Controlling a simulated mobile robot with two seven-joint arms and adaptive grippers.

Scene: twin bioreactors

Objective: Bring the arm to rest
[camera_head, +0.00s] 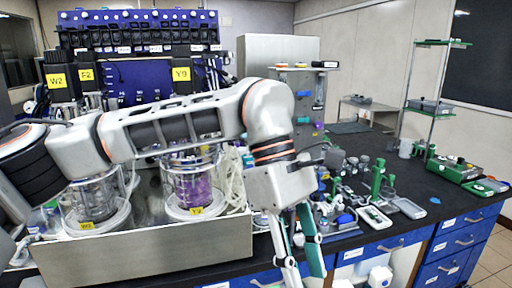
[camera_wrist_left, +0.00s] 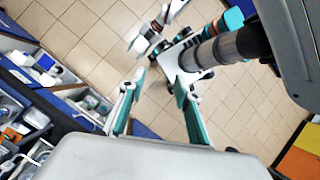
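My left arm (camera_head: 170,125) reaches in from the left, across the front of the bioreactors, and bends down at the right. Its left gripper (camera_head: 304,270) points downward in front of the bench edge, with its teal and white fingers apart and nothing between them. In the left wrist view the left gripper (camera_wrist_left: 157,82) is also open and empty over the tiled floor. Parts of what looks like my right arm (camera_wrist_left: 215,50) show there too, with white and teal pieces beyond the left fingers.
Two glass bioreactor vessels, one clear (camera_head: 92,205) and one with purple contents (camera_head: 192,190), stand in a metal tray (camera_head: 150,255). The black bench (camera_head: 440,205) carries many small tools right of my gripper. Blue drawers (camera_head: 455,245) lie below. Floor tiles (camera_wrist_left: 75,35) are open.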

